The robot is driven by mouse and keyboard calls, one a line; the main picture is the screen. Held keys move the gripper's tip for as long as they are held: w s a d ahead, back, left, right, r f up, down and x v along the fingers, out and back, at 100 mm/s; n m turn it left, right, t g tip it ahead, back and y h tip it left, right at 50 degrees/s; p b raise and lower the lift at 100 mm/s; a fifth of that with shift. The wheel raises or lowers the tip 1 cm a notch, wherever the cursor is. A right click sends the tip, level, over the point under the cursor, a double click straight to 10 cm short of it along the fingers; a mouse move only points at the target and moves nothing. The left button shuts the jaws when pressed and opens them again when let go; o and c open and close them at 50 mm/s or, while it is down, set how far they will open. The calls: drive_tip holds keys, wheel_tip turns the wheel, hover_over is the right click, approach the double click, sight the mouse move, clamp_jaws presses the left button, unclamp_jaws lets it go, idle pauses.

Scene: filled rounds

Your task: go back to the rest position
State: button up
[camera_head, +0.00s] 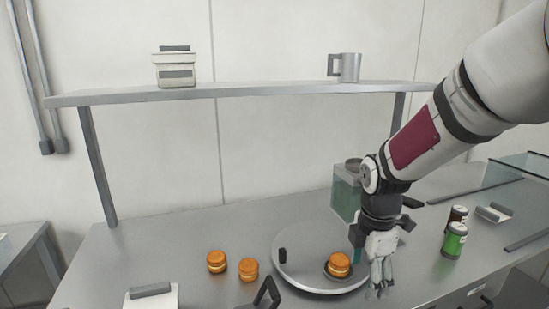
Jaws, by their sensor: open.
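My gripper (380,280) points down at the right edge of the round metal tray (308,240), with its fingers apart and nothing seen between them. My arm reaches in from the upper right. An orange-brown filled round (339,264) sits on a small dark plate on the tray, just left of my gripper. Two more filled rounds, one on the left (216,261) and one beside it (248,269), lie on the metal counter (190,240) left of the tray. My wrist hides part of the tray's right side.
A teal see-through container (345,195) stands behind my wrist. A shelf (260,91) above the counter bears a metal mug (349,67) and a white box (175,68). The counter's back left is clear.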

drive_tip(key=s+r+m+t, duration=0.4)
drive_tip(key=s+r+m, duration=1.1)
drive_tip(key=s+m, duration=0.5)
drive_tip(key=shift+a+r+t, duration=0.2)
drive_tip(key=shift+r+t, duration=0.1)
drive_tip(key=shift+t, duration=0.1)
